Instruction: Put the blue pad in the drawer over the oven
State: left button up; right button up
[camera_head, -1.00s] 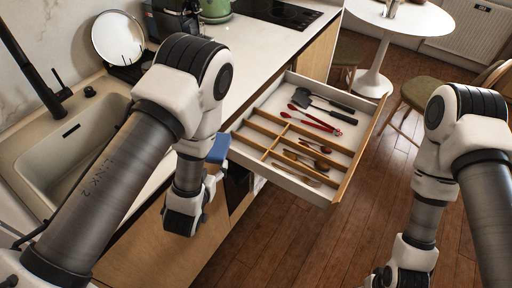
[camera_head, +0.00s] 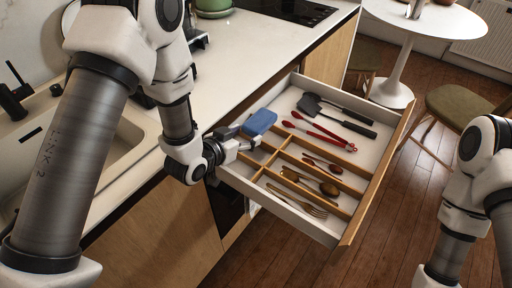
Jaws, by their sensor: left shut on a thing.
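The blue pad (camera_head: 260,122) is at the left rear part of the open drawer (camera_head: 348,232), above or at its inner edge; I cannot tell if it touches the drawer. My left gripper (camera_head: 248,143) is shut on the pad, reaching in from the left over the drawer's left side. The drawer is pulled out from the counter and holds utensils in wooden compartments. My right arm shows at the right edge, but its gripper is out of view.
The drawer holds a black spatula (camera_head: 310,105), red tongs (camera_head: 318,130), wooden spoons (camera_head: 328,188) and a fork (camera_head: 308,207). The sink (camera_head: 120,150) is at left, the cooktop (camera_head: 290,12) behind. A round white table (camera_head: 440,18) and chair (camera_head: 460,105) stand at right.

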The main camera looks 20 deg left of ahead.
pick_arm(q)
jog(key=f, duration=0.7)
jog(key=shift+s+a+f, duration=0.15)
jog(key=shift+s+f, duration=0.25)
jog(key=shift+w+f, duration=0.1)
jog(key=shift+f, duration=0.25)
jog(key=shift+r, duration=0.1)
pick_arm(e)
jog(key=shift+s+a+r, duration=0.15)
jog(key=shift+s+r, duration=0.2)
pick_arm(q)
jog(key=shift+s, duration=0.2)
jog(key=shift+w+f, duration=0.1)
jog(key=shift+f, duration=0.25)
jog(key=o, duration=1)
jog(key=shift+c, duration=0.2)
pick_arm(e)
jog(key=shift+f, duration=0.25)
